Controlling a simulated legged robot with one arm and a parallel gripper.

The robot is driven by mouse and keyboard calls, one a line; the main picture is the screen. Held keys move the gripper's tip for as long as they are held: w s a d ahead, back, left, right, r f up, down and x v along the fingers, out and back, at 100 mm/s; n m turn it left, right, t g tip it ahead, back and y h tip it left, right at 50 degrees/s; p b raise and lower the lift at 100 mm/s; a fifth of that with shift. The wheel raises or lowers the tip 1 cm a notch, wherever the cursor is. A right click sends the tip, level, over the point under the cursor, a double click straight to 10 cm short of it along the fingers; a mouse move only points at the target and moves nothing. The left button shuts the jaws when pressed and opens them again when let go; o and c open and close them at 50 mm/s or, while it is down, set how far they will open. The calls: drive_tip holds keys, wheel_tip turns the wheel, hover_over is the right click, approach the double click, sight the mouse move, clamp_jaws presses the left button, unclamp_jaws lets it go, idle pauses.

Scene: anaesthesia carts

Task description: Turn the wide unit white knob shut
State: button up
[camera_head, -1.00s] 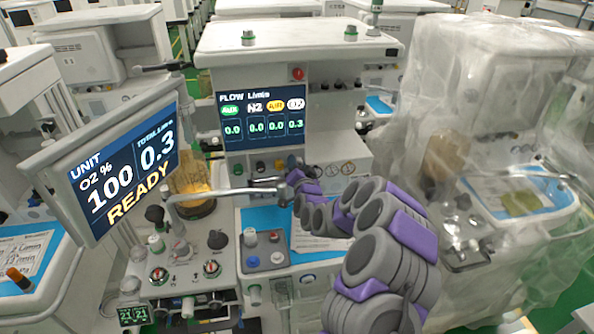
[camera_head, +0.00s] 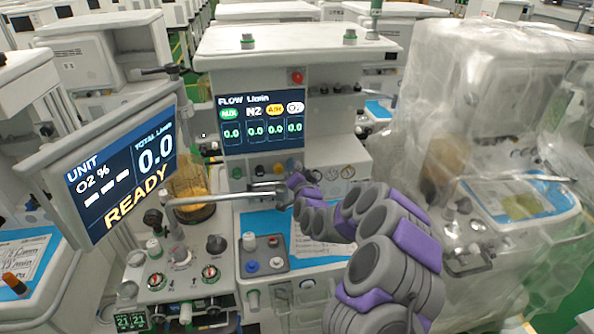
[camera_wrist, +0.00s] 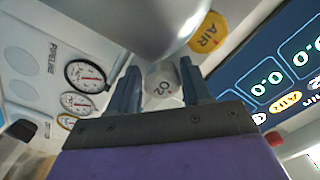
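The wide unit (camera_head: 290,55) stands in the middle of the head view, with a row of knobs under its FLOW screen (camera_head: 262,128). The white knob, marked O2 (camera_wrist: 162,86), lies between my gripper's fingers (camera_wrist: 163,90) in the wrist view, a finger close against each side. My gripper (camera_head: 294,182) reaches the right end of the knob row in the head view, where it hides the white knob. The FLOW screen reads 0.0 in all columns. The left screen (camera_head: 122,168) shows O2 % as dashes, total 0.0 and READY.
A yellow AIR knob (camera_wrist: 208,32) is close beside the fingers. Pressure gauges (camera_wrist: 86,76) are to the left. A metal bar (camera_head: 235,195) crosses in front of the panel. A plastic-covered machine (camera_head: 480,120) stands close on the right of my arm.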

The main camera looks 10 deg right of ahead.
drive_tip(key=s+p, duration=1.5)
drive_tip(key=s, duration=0.2)
drive_tip(key=shift+a+p, duration=0.4)
drive_tip(key=shift+a, duration=0.05)
drive_tip(key=shift+s, duration=0.1)
idle(0.6)
